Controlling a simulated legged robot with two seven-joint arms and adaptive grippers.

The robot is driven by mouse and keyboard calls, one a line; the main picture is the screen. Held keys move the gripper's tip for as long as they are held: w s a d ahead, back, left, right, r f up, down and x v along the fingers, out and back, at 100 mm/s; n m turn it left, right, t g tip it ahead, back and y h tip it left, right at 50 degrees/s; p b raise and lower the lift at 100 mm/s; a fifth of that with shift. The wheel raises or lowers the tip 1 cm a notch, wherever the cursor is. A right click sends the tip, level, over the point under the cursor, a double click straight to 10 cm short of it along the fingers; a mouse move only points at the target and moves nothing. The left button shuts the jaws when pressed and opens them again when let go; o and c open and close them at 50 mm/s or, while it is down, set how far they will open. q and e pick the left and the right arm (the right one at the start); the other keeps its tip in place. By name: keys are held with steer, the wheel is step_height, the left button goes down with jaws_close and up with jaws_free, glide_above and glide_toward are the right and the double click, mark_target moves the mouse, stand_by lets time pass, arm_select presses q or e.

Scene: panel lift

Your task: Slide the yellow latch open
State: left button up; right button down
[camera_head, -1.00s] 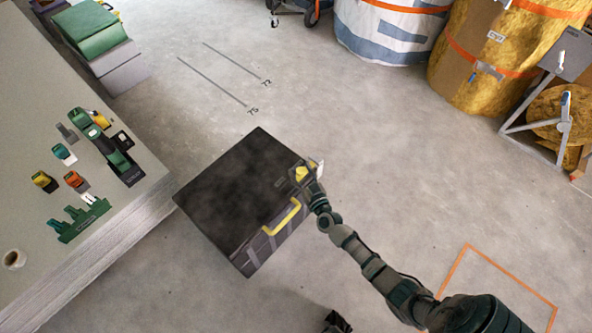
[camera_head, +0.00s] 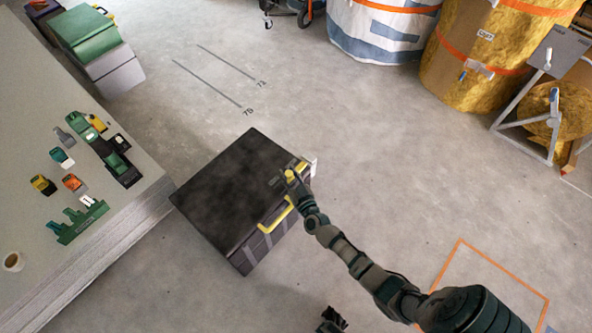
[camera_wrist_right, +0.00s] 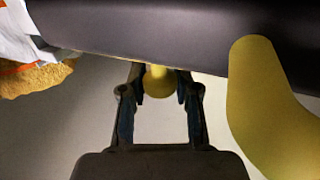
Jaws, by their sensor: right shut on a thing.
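A black box (camera_head: 235,185) stands on the floor in the head view. Its yellow latch has a round knob (camera_head: 289,174), and a yellow strip (camera_head: 301,165) shows just beyond it at the box's right edge. My right gripper (camera_head: 291,179) is at the latch. In the right wrist view its two fingers (camera_wrist_right: 158,92) are shut on the yellow latch knob (camera_wrist_right: 157,78), one on each side. A yellow handle (camera_head: 276,216) sits on the same side of the box, nearer the bottom; it also shows large in the right wrist view (camera_wrist_right: 268,110).
A pale panel stack (camera_head: 100,235) with small tools on it stands left of the box. Large sacks (camera_head: 385,30) and a wrapped drum (camera_head: 480,50) stand at the back right. The floor right of the box is clear, with an orange outline (camera_head: 455,265).

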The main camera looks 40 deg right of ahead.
steer(key=shift+s+a+f, duration=0.1)
steer(key=shift+a+f, duration=0.1)
steer(key=shift+f, duration=0.1)
steer(key=c, duration=0.8)
jaws_free()
steer(key=shift+c, duration=0.2)
steer(key=shift+r, duration=0.1)
steer(key=shift+s+a, duration=0.1)
steer(key=shift+s, duration=0.1)
steer(key=v, duration=1.1)
steer(key=shift+s, duration=0.25)
steer(key=shift+a, duration=0.1)
